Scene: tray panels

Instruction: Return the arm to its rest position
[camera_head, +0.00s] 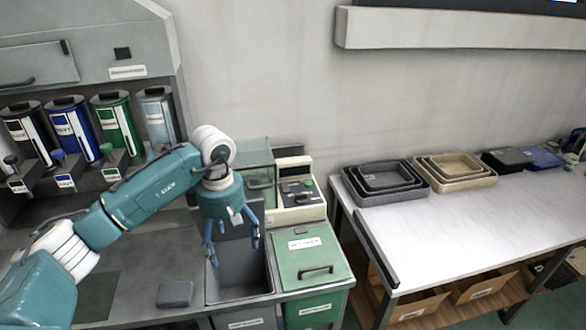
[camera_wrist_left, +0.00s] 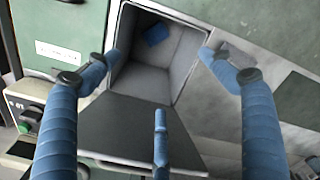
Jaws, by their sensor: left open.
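My left arm (camera_head: 140,198), teal with white joints, reaches in from the left in the head view. Its gripper (camera_head: 231,242) has blue fingers spread open and points down over an open grey bin (camera_head: 240,288). In the left wrist view the open gripper (camera_wrist_left: 160,70) shows three spread blue fingers with nothing between them. The bin (camera_wrist_left: 145,82) lies below, and a small blue item (camera_wrist_left: 157,33) rests inside it. My right gripper is not in view.
A green lidded bin (camera_head: 312,262) stands right of the open bin, with a small control machine (camera_head: 297,197) behind. A grey block (camera_head: 175,293) lies on the counter. Several coloured canisters (camera_head: 70,125) line the left. A white table (camera_head: 450,225) at right holds dark and beige trays.

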